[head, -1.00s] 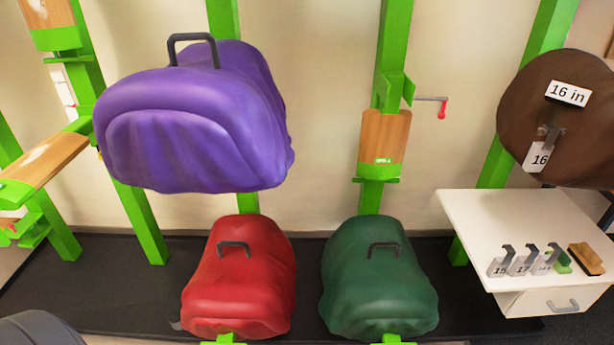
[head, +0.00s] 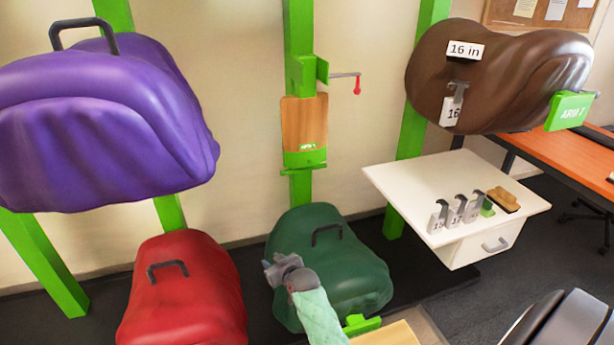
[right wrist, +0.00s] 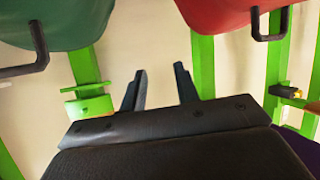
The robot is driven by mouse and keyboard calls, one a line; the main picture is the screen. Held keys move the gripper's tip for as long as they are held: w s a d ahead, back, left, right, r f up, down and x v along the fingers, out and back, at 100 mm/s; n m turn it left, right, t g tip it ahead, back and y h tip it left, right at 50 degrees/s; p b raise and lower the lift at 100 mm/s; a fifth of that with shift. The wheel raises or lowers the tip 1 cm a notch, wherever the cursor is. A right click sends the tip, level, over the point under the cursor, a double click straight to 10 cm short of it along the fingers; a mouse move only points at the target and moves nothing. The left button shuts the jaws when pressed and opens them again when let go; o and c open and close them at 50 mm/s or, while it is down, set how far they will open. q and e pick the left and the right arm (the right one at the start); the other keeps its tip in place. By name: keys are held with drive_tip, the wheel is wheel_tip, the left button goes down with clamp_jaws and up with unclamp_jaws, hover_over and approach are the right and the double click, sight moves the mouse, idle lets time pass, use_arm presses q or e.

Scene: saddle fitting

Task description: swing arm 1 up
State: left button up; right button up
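A wooden saddle arm (head: 304,124) hangs folded down flat against the middle green post; its small green label is hard to read. A red-tipped crank or pin (head: 346,78) sticks out right of its green bracket. My right gripper (head: 280,268) is low in front of the green saddle cover (head: 338,282), below the folded arm and apart from it. In the right wrist view its two fingers (right wrist: 160,88) stand apart with nothing between them. My left gripper is out of view.
A purple saddle cover (head: 110,120) is up left, a red one (head: 180,290) low left. A brown saddle (head: 490,75) with 16 in tags sits on another arm at right. A white cabinet (head: 400,185) holds gauges.

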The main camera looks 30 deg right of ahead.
use_arm(q)
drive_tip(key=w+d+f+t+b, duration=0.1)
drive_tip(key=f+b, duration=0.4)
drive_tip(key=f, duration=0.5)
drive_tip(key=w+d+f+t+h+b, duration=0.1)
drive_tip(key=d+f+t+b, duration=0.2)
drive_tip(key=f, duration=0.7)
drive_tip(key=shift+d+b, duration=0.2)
drive_tip(key=shift+b, duration=0.7)
use_arm(e)
drive_tip(key=w+d+r+m+t+h, duration=0.1)
drive_tip(key=w+d+r+m+h, duration=0.2)
drive_tip(key=w+d, duration=0.5)
drive_tip(key=w+d+r+m+t+h, duration=0.1)
drive_tip(key=w+d+r+m+h, duration=0.3)
drive_tip(key=w+d+h, duration=0.3)
drive_tip(key=w+d+r+m+t+h, duration=0.1)
drive_tip(key=w+d+r+m+h, duration=0.3)
drive_tip(key=w+d, duration=0.7)
drive_tip(key=shift+w+d+r+m+h, duration=0.35)
drive_tip(key=shift+d+h, duration=0.65)
drive_tip(key=shift+d, duration=1.25)
drive_tip(key=shift+s+f, duration=0.1)
clamp_jaws()
